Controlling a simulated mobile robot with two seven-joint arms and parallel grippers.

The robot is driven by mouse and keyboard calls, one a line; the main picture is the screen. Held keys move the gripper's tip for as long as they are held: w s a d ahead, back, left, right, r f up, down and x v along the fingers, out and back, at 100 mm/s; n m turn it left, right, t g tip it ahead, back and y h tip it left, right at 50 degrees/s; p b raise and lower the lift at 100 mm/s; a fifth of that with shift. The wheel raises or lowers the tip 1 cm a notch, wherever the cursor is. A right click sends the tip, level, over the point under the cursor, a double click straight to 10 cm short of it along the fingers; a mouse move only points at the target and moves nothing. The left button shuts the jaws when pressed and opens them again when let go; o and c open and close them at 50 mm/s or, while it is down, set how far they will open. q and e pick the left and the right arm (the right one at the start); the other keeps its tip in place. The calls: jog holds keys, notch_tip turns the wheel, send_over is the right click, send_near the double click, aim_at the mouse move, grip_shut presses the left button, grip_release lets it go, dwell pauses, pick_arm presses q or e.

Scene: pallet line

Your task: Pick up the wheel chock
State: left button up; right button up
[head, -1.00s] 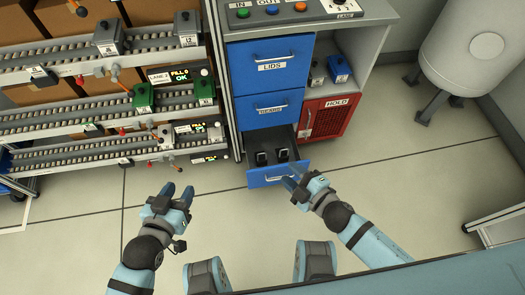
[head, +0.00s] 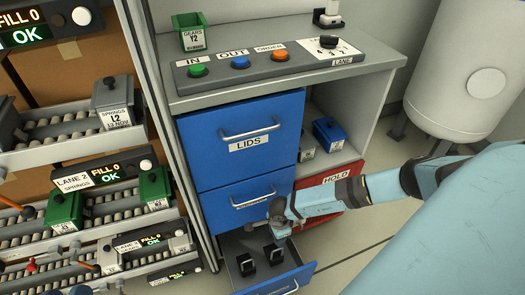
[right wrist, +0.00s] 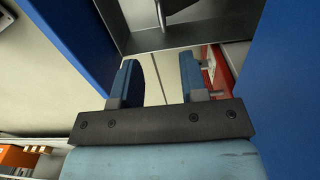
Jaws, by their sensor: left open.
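Two small black blocks, which look like wheel chocks, stand in the open bottom drawer (head: 309,268). One black block (head: 246,263) is to the left and the other black block (head: 274,254) to the right. My right gripper (head: 272,222) is just above and behind the drawer, in front of the blue cabinet, with its fingers partly hidden. In the right wrist view its two blue fingers (right wrist: 160,82) are apart with nothing between them. Of my left gripper (head: 84,290), only blue tips show at the bottom edge.
Closed blue drawers (head: 240,145) stand above the open one. The red HOLD bin (head: 338,178) is to the right, below a shelf with a blue box (head: 330,134). Roller lanes (head: 95,215) with green boxes fill the left. Floor is clear at right.

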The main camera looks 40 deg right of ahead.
aim_at(277, 250)
jog(key=f+b, duration=0.1)
jog(key=f, duration=0.3)
jog(key=f+b, duration=0.2)
jog(key=f, duration=0.2)
jog(key=shift+d+f, duration=0.2)
jog(key=shift+f, duration=0.05)
notch_tip(277, 250, down, 4)
jog(key=b, duration=0.3)
jog(key=shift+s+f, duration=0.15)
jog(key=shift+f, duration=0.05)
jog(key=shift+f+b, duration=0.4)
jog(key=shift+f, duration=0.05)
pick_arm(q)
notch_tip(277, 250, down, 8)
jog(key=m+g, duration=0.1)
jog(key=g, duration=0.2)
jog(key=shift+w+m, duration=0.3)
jog(key=shift+d+f, duration=0.1)
pick_arm(e)
grip_shut()
